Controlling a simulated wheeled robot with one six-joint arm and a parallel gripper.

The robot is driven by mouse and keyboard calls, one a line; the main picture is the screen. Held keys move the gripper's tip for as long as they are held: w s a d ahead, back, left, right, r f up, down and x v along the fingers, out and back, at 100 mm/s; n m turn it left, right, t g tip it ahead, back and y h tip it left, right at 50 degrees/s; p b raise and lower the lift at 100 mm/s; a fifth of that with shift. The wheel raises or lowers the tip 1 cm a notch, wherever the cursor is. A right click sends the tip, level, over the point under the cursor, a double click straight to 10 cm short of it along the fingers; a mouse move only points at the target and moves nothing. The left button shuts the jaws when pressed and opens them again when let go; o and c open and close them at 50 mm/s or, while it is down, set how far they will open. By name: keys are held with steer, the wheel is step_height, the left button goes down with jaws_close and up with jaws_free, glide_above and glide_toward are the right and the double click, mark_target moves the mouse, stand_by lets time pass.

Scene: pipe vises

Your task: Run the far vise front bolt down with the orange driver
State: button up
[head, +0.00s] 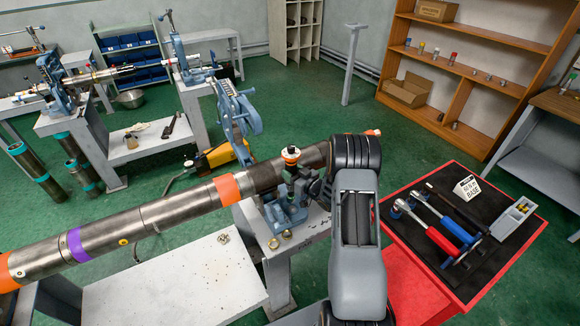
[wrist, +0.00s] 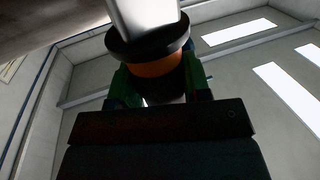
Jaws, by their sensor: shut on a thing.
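The orange driver (head: 290,154) shows in the head view as a short upright body with an orange band, dark parts and a pale top.
A red tool cart (head: 405,271) at right holds red (head: 440,241) and blue (head: 457,231) handled tools on a black mat. More blue vises (head: 58,86) stand on benches at back left. A wooden shelf (head: 480,72) is at back right.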

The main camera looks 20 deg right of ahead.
steer(key=shift+w+r, duration=0.1)
steer(key=shift+w, duration=0.05)
steer(key=shift+d, duration=0.25)
steer(key=shift+f+b, duration=0.2)
steer(key=shift+b, duration=0.7)
steer(key=shift+f+b, duration=1.5)
steer(key=shift+b, duration=0.15)
steer(key=shift+f+b, duration=1.65)
steer(key=shift+b, duration=0.4)
stand_by(0.4)
steer(key=shift+s+f+b, duration=0.25)
steer(key=shift+f+b, duration=0.05)
steer(key=shift+b, duration=0.1)
stand_by(1.1)
steer(key=shift+r, duration=0.15)
